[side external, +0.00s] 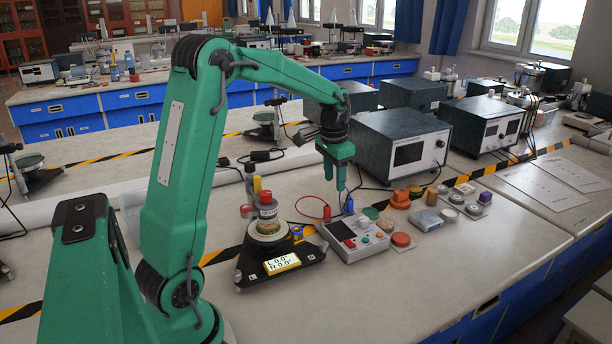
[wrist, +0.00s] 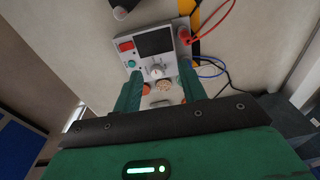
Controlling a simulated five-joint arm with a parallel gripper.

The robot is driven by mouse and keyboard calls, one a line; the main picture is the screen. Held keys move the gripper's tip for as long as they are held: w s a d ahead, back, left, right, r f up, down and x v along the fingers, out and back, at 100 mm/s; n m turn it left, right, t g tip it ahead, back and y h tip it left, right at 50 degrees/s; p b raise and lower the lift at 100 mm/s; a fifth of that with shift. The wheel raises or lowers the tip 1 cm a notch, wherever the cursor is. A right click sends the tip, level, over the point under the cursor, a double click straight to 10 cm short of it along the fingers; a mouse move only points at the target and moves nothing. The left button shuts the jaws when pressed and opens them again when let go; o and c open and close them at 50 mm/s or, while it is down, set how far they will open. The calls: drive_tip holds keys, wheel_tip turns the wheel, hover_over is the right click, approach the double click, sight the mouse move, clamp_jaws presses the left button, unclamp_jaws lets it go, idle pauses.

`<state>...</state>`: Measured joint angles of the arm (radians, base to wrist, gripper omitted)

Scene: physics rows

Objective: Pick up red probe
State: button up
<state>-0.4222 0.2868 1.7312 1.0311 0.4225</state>
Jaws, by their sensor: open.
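The red probe (side external: 327,213) stands at the back left edge of a grey meter box (side external: 358,241) with a dark screen, and a red wire loops from it to the left. In the wrist view the red probe (wrist: 185,34) is at the box's upper right corner, with its red wire curving up and right. My gripper (side external: 336,184) is open and empty, pointing down above the rear of the box. In the wrist view my gripper (wrist: 160,74) has its fingers apart over the knobs, and the red probe lies beyond the right fingertip. The two do not appear to touch.
A blue probe (side external: 350,207) stands close to the right of the red one. A black-based instrument (side external: 270,240) is to the left of the box. Several small pucks, including an orange one (side external: 401,239), lie to the right. Grey power units (side external: 400,142) stand behind.

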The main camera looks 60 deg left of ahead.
drive_tip(key=g, duration=0.1)
hover_over(327, 206)
wheel_tip(327, 206, down, 6)
drive_tip(key=shift+r, duration=0.1)
drive_tip(key=shift+d+f, duration=0.1)
drive_tip(key=shift+f, duration=3.85)
clamp_jaws()
